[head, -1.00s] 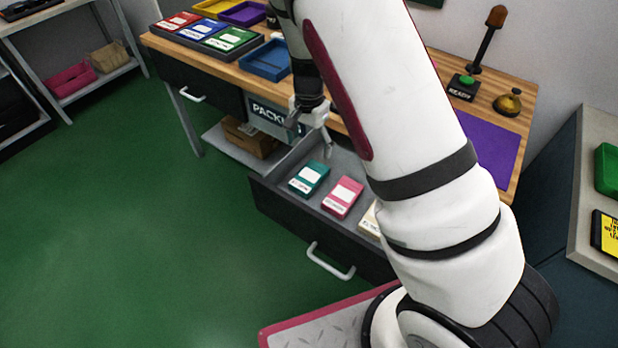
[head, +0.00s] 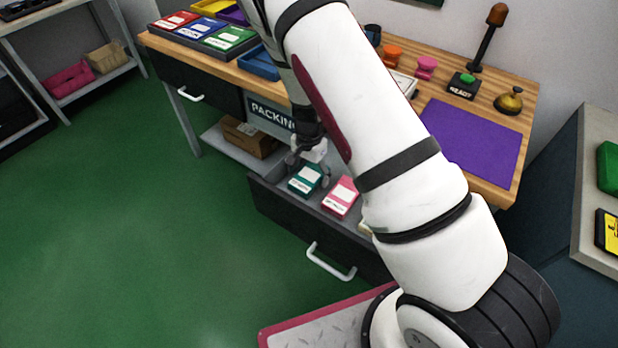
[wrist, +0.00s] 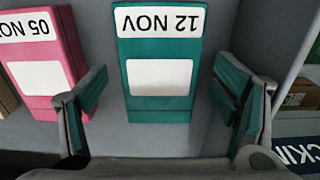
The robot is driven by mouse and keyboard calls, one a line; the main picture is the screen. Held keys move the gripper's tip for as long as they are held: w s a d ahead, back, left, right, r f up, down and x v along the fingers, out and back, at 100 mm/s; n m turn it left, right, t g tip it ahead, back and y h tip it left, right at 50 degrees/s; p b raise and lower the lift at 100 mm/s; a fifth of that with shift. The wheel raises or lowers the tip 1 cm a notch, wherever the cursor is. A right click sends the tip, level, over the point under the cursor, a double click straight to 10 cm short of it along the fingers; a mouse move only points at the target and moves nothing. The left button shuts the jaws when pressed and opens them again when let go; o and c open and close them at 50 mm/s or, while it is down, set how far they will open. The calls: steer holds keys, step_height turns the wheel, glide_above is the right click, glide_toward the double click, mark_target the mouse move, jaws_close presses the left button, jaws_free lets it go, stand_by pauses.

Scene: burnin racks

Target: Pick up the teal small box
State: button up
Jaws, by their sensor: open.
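The teal small box (head: 305,180) lies flat in the open drawer, with white labels on top. In the wrist view the teal box (wrist: 159,104) shows a label reading "12 NOV", upside down. My gripper (head: 308,172) is open above the drawer, over the teal box. In the wrist view its two fingers (wrist: 164,95) stand apart, one to each side of the box's near end, with nothing held between them. I cannot tell how far above the box the fingertips are.
A pink box (head: 341,197) lies close beside the teal box, also in the wrist view (wrist: 45,60), near one finger. The open drawer (head: 280,205) has a raised front and handle (head: 331,262). The wooden tabletop (head: 480,110) overhangs behind. Green floor lies clear at left.

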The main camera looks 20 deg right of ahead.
steer(key=c, duration=1.3)
